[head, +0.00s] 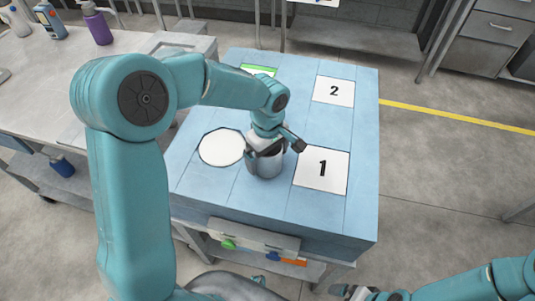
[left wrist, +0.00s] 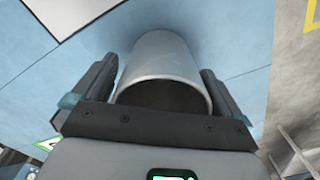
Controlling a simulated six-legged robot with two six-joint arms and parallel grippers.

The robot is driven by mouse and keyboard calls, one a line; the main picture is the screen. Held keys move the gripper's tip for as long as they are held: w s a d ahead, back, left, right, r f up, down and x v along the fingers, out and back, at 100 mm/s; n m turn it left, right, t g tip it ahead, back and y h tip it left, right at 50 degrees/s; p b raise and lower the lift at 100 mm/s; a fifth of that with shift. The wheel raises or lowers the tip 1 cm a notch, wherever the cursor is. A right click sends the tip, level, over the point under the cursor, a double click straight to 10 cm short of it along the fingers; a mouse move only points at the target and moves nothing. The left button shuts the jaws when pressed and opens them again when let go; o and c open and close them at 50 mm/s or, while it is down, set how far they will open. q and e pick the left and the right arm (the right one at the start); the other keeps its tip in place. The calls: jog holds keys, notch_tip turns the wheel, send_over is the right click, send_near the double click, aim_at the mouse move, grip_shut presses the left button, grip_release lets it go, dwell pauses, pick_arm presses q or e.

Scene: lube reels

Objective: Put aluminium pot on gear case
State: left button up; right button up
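The aluminium pot (head: 266,164) is a grey metal cylinder standing on the blue top, between the white octagonal plate and the card marked 1. My left gripper (head: 277,143) is above it, pointing down and open. In the left wrist view the pot (left wrist: 165,62) lies between the two fingers of my left gripper (left wrist: 162,85), its round mouth toward the camera. A narrow gap shows beside the left finger; contact on the right is unclear. My right gripper (head: 352,292) is at the bottom edge, partly cut off. I cannot tell which thing is the gear case.
The blue top (head: 230,187) bears a white octagonal plate (head: 221,147), card 1 (head: 322,170), card 2 (head: 334,91) and a green-edged card (head: 258,71). A pale bench (head: 95,75) with bottles, including a purple one (head: 98,28), stands left. Floor is open at right.

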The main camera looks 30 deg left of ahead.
pick_arm(q)
notch_tip(320, 180, up, 12)
jog(key=shift+r+p, duration=0.2)
jog(key=shift+p, duration=0.15)
jog(key=shift+s, duration=0.15)
dwell(0.6)
